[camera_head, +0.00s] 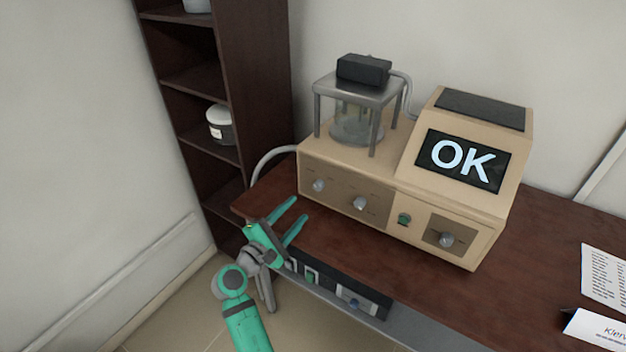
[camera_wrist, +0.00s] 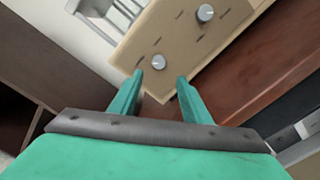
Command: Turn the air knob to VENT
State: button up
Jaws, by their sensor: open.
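A tan machine (camera_head: 400,160) stands on a brown table. Its front panel has a left grey knob (camera_head: 319,186), a middle knob (camera_head: 360,203), a green button (camera_head: 404,219) and a right knob (camera_head: 446,240). The labels are too small to read, so I cannot tell which is the air knob. My gripper (camera_head: 299,209) is open and empty, in front of the panel's left end. In the wrist view, one knob (camera_wrist: 158,62) shows just beyond and between my fingertips (camera_wrist: 160,77), apparently untouched. A second knob (camera_wrist: 205,12) is farther up.
A glass vessel (camera_head: 357,122) sits under a metal frame on the machine. The screen (camera_head: 463,161) reads OK. A dark shelf (camera_head: 255,90) stands behind at the left. Papers (camera_head: 603,275) lie at the right. A dark control unit (camera_head: 340,285) sits below the table edge.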

aim_at(317, 188)
jog(key=x, duration=1.1)
jog(key=shift+w, duration=0.1)
jog(key=c, duration=1)
